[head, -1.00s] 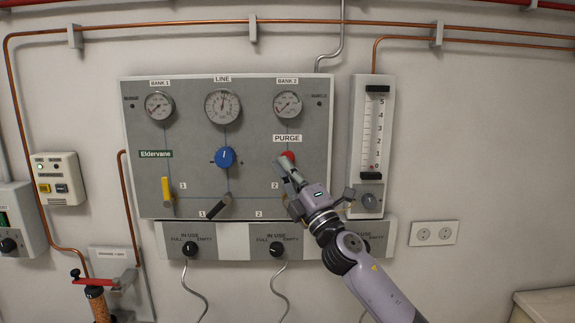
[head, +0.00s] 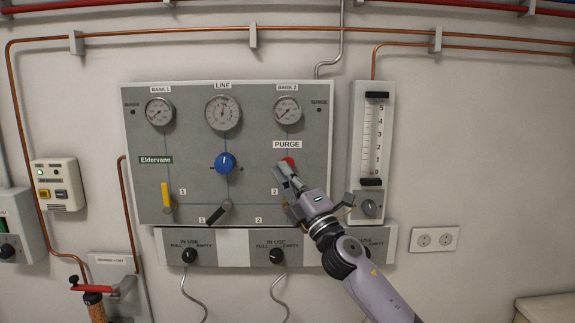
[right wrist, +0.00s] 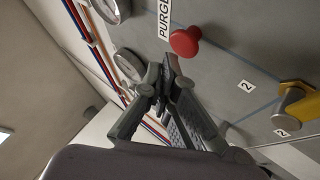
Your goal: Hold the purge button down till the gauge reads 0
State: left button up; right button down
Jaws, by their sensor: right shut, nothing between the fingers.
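The red purge button (head: 288,160) sits under the PURGE label on the right of the grey panel (head: 255,180). My right gripper (head: 283,168) is shut and empty, its tips covering the button's lower left part in the head view. In the right wrist view the button (right wrist: 185,41) stands out from the panel, and the closed fingertips (right wrist: 168,68) lie beside it with a small gap in the picture. Whether they touch is unclear. The LINE gauge (head: 222,113), BANK 1 gauge (head: 159,112) and BANK 2 gauge (head: 288,109) are above; their needles are too small to read. My left gripper is not in view.
A blue knob (head: 224,163), yellow lever (head: 166,195) and black lever (head: 218,213) stick out of the panel. A flowmeter (head: 373,140) stands just right of it. A socket plate (head: 435,240) is at the lower right, with bare wall above.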

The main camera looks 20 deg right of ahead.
jog(key=shift+w, duration=0.1)
dwell(0.5)
jog(key=shift+w+d, duration=0.1)
jog(key=shift+w, duration=0.25)
jog(key=shift+w+d+r+b, duration=0.1)
jog(key=shift+w+d+b, duration=0.1)
jog(key=shift+w+b, duration=0.35)
dwell(0.8)
jog(key=shift+s, duration=0.15)
jog(key=shift+s+a+p, duration=0.25)
jog(key=shift+s+p, duration=0.25)
jog(key=shift+s, duration=0.3)
jog(key=s+p, duration=0.1)
jog(key=s, duration=0.1)
jog(key=s+a+p, duration=0.1)
jog(key=s, duration=0.1)
jog(key=shift+s+a+f, duration=0.2)
jog(key=shift+s, duration=0.15)
